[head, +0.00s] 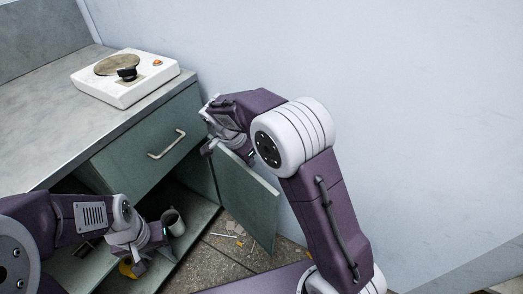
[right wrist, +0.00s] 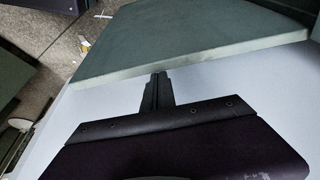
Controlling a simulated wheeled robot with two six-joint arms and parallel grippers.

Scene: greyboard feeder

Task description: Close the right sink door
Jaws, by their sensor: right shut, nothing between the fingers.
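The right sink door (head: 247,203) is a grey-green panel standing swung open from the right side of the cabinet. In the right wrist view, the door (right wrist: 190,45) spans the top with its pale edge facing me. My right gripper (head: 248,154) is by the door's top edge; its shut, empty fingers (right wrist: 156,88) are close to that edge, and I cannot tell whether they touch it. My left gripper (head: 152,246) is low at the open cabinet front, near a grey mug; its finger opening is unclear.
A closed drawer (head: 150,147) with a bar handle is above the open cabinet. A white hot plate (head: 125,78) sits on the counter (head: 50,125). The mug (head: 173,222) stands on the cabinet floor. Scraps (head: 234,229) lie beside the door. A pale wall (head: 400,110) is behind my right arm.

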